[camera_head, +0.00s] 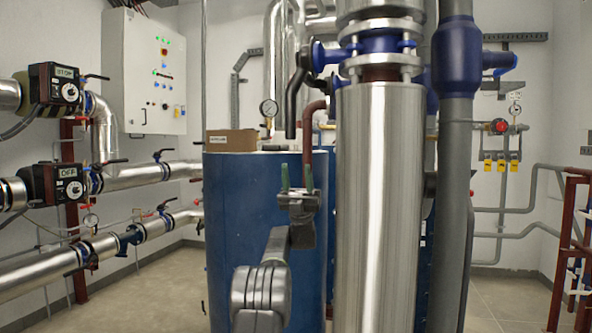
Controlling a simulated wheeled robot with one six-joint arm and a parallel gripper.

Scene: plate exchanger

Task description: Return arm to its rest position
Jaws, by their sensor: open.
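My gripper (296,180) is in the middle of the head view, at the end of my grey arm. Its two green-tipped fingers point up and stand apart with nothing between them. It shows in front of the blue tank (235,235), a little below the tank's top edge. The arm rises from the bottom of the view and its upper links look bent upward. I cannot tell the distance from the gripper to the tank.
A large silver insulated pipe (378,200) stands close to the right of my gripper, with a grey pipe (455,150) beside it. A cardboard box (230,140) sits on the tank. Pumps (55,85) and pipes line the left wall. Floor (145,290) shows at the left.

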